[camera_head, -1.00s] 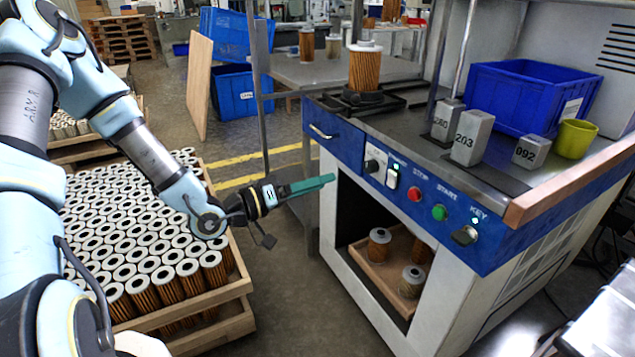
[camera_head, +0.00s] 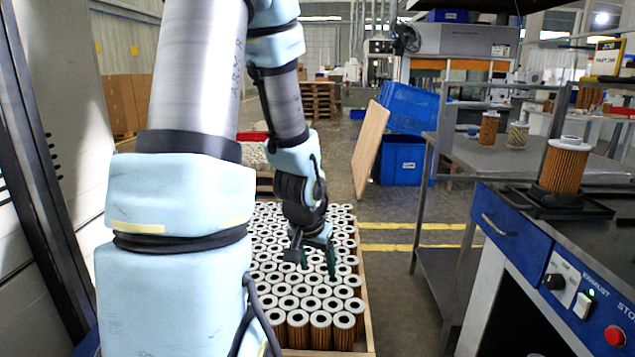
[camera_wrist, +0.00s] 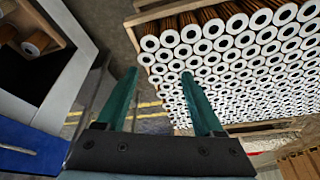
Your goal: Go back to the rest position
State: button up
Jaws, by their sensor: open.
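My gripper (camera_head: 318,272) hangs over the crate of filter cartridges in the head view, its green fingers pointing down. In the wrist view its two fingers (camera_wrist: 158,74) stand well apart with nothing between them. The filter cartridges (camera_head: 320,318) are orange-brown with white ring tops and stand in tight rows. They also show in the wrist view (camera_wrist: 225,45). I cannot tell the exact height of the fingers above them. One cartridge (camera_head: 564,168) stands upright on a black fixture on the test bench at the right.
The wooden crate (camera_head: 367,318) has a low rim. The blue and white test bench (camera_head: 515,230) stands at the right, with a grey metal table (camera_head: 470,152) behind it. A wooden board (camera_head: 370,145) leans against blue bins (camera_head: 404,158). Floor with yellow lines is clear between crate and bench.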

jog(key=s+a+r+n+g+y+p, duration=0.1)
jog(key=s+a+r+n+g+p, duration=0.1)
jog(key=s+a+r+n, duration=0.4)
notch_tip(320, 180, up, 16)
jog(key=s+m+p, duration=0.1)
jog(key=m+p, duration=0.1)
jog(key=p, duration=1.2)
jog(key=shift+s+a+r, duration=0.15)
jog(key=shift+s+a, duration=0.05)
jog(key=shift+a, duration=0.1)
